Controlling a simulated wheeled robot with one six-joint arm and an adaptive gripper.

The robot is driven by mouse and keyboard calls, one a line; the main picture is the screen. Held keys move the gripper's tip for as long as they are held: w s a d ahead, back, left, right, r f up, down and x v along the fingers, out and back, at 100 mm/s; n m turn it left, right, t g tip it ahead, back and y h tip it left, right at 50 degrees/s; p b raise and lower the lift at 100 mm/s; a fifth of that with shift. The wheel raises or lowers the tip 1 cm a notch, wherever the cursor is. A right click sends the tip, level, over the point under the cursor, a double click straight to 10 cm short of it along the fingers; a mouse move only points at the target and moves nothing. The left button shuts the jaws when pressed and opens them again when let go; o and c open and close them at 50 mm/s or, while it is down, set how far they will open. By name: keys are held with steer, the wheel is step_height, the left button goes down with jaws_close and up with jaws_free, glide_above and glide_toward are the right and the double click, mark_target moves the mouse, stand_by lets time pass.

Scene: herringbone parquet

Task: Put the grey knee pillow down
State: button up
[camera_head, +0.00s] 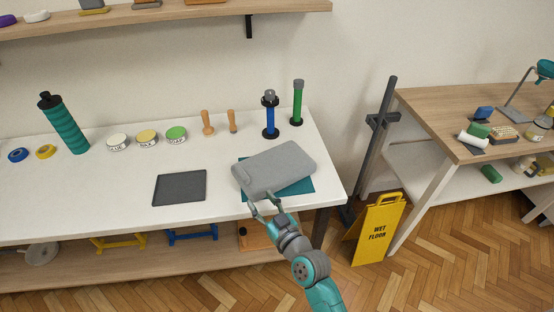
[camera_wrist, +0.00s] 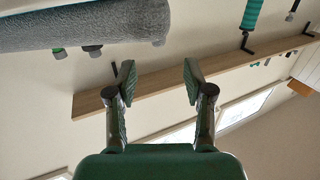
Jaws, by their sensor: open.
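The grey knee pillow (camera_head: 275,168) lies on a teal mat (camera_head: 300,187) at the right end of the white table, covering much of the mat. It also shows in the wrist view as a grey fuzzy roll-like edge (camera_wrist: 80,27) at the upper left. My gripper (camera_head: 263,205) is just in front of the pillow's near edge, at the table's front edge. In the wrist view my gripper (camera_wrist: 158,78) has its two fingers spread with nothing between them, apart from the pillow.
A dark grey flat tray (camera_head: 180,188) lies left of the pillow. Blue (camera_head: 270,115) and green (camera_head: 297,103) upright tools stand behind it. Tins, wooden pegs and a teal bottle (camera_head: 64,125) stand farther left. A yellow wet-floor sign (camera_head: 377,232) stands on the parquet at right.

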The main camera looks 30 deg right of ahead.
mark_target(248, 181)
steer(key=w, duration=0.4)
steer(key=shift+w+r, duration=0.15)
steer(key=shift+w+a, duration=0.2)
steer(key=shift+w, duration=1.4)
steer(key=shift+w+a, duration=0.2)
steer(key=shift+w, duration=1.35)
jaws_close()
